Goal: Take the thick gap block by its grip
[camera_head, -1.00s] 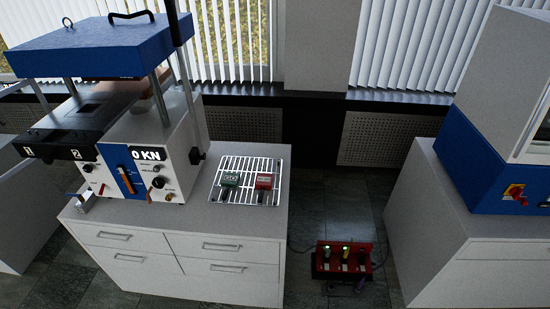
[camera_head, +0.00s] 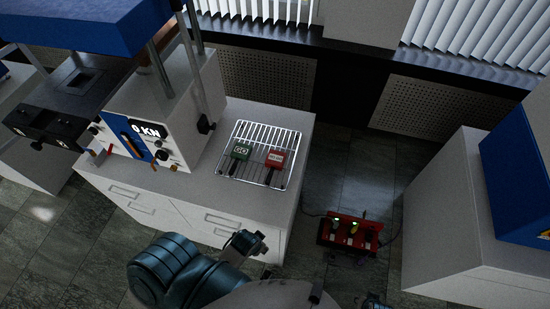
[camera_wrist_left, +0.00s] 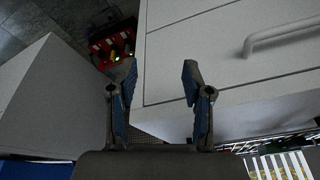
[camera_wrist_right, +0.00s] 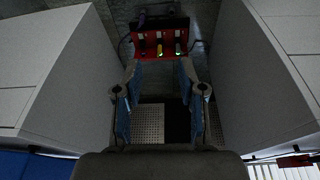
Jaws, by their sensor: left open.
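Two small blocks lie on a wire rack (camera_head: 262,136) on top of a white cabinet: a green one (camera_head: 241,152) on the left and a red one (camera_head: 275,159) on the right. Each has a pale label and a dark grip pointing toward me. I cannot tell from here which block is thicker. My left gripper (camera_head: 256,241) is in front of the cabinet, nearer to me than the rack and apart from both blocks. In the left wrist view its fingers (camera_wrist_left: 160,80) are spread and empty. My right gripper (camera_wrist_right: 160,78) is open and empty in the right wrist view.
A blue-topped press (camera_head: 150,110) with a "0 KN" display stands left of the rack. A red box (camera_head: 349,233) with lit green parts is on the floor right of the cabinet (camera_head: 150,203). Another white cabinet (camera_head: 455,225) with a blue machine (camera_head: 520,180) stands at the right.

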